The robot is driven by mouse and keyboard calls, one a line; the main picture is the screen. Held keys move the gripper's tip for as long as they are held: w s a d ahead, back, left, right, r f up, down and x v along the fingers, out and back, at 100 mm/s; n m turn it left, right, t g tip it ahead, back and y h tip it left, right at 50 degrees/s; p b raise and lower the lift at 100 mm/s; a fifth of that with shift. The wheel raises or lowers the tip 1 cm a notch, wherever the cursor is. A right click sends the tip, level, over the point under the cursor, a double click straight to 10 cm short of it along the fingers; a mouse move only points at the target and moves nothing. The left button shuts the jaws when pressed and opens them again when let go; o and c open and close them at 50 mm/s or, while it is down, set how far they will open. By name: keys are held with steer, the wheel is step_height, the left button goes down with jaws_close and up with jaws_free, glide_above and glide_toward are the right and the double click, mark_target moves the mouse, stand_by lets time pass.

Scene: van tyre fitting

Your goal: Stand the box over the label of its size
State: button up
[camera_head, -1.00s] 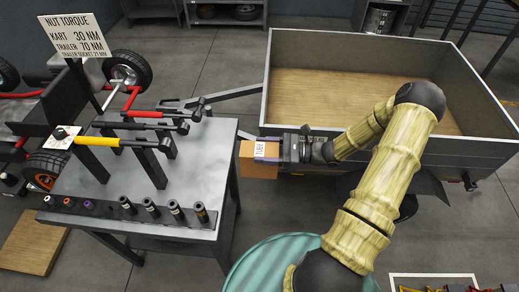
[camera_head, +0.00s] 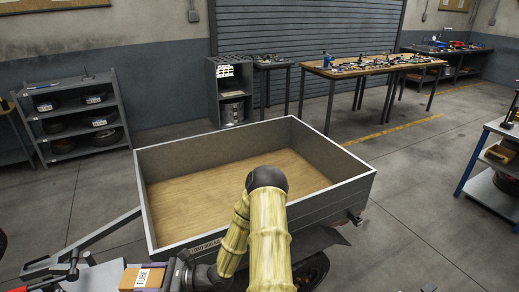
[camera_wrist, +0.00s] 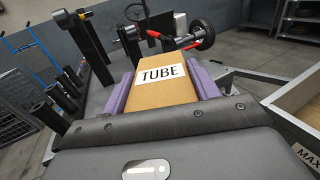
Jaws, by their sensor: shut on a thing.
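A brown cardboard box (camera_head: 130,279) with a white label reading TUBE is at the bottom left of the head view. My gripper (camera_head: 150,277) is shut on it. In the wrist view the box (camera_wrist: 165,97) sits between the two purple finger pads of my gripper (camera_wrist: 160,88), label facing the camera. The box's underside and far end are hidden. A grey cabinet (camera_head: 212,95) at the back wall has small white labels inside. Small labels also show on the tyres of the grey shelf rack (camera_head: 110,85). I cannot read a size on any of them.
A grey-walled trailer (camera_head: 330,207) with a wooden floor stands just beyond my arm. Long work tables (camera_head: 375,66) stand along the back. A blue-legged workbench (camera_head: 468,165) is at the right. Open floor (camera_head: 420,170) lies between the trailer and that bench.

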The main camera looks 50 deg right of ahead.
steer(key=shift+w+f+m+t+h+p, duration=0.15)
steer(key=shift+w+f+m+t+h, duration=0.05)
steer(key=shift+m+t+h, duration=0.4)
steer(key=shift+w+f+m+t+h+p, duration=0.15)
steer(key=shift+f+m+t+h, duration=0.05)
steer(key=shift+m+t+h, duration=0.35)
steer(key=f+m+t+h, duration=0.1)
steer(key=f+m+h+p, duration=0.1)
steer(key=h, duration=0.1)
steer(key=f+m+t+h, duration=0.1)
steer(key=h, duration=0.1)
steer(key=shift+w+d+f+m+t, duration=0.15)
steer(key=shift+d+f+m+t, duration=0.1)
steer(key=shift+t, duration=0.1)
steer(key=f+m+h, duration=0.1)
steer(key=s+f+m+h+p, duration=0.1)
steer(key=f+h, duration=0.1)
steer(key=s+f+m+h, duration=0.1)
steer(key=f+h, duration=0.1)
steer(key=shift+f+t+h+p, duration=0.2)
steer(key=shift+t+h+p, duration=0.05)
steer(key=shift+t+p, duration=0.15)
steer(key=shift+s+f+m, duration=0.2)
steer(key=shift+f+m, duration=0.1)
steer(key=shift+f, duration=0.05)
steer(key=shift+d, duration=0.1)
